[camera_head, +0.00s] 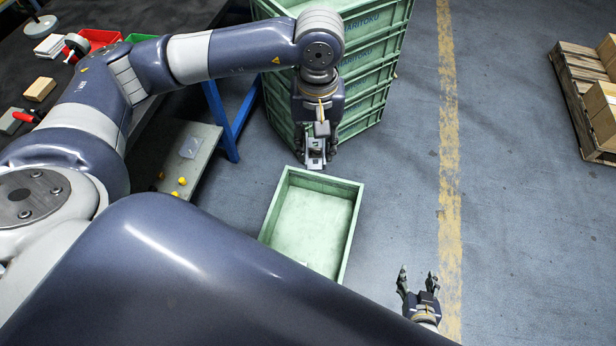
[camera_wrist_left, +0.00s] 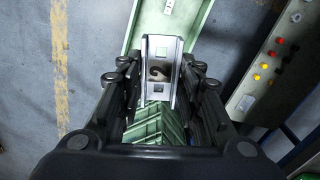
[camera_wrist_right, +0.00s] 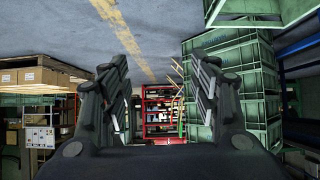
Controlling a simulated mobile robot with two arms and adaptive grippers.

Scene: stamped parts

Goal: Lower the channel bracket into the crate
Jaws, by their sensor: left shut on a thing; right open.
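The channel bracket (camera_head: 315,158) is a small silver metal piece with square holes. My left gripper (camera_head: 316,148) is shut on it and holds it above the far end of the crate. In the left wrist view the bracket (camera_wrist_left: 161,68) sticks out between the fingers of my left gripper (camera_wrist_left: 160,100). Part of the crate (camera_wrist_left: 152,18) shows behind the bracket in the left wrist view. My right gripper (camera_head: 418,282) is open and empty, right of the crate.
A tall stack of green crates (camera_head: 372,70) stands just behind the left gripper. A grey panel with yellow buttons (camera_head: 190,150) and a blue table leg (camera_head: 222,120) are at the left. Pallet boxes (camera_head: 602,105) stand far right. The floor around the yellow line (camera_head: 449,150) is clear.

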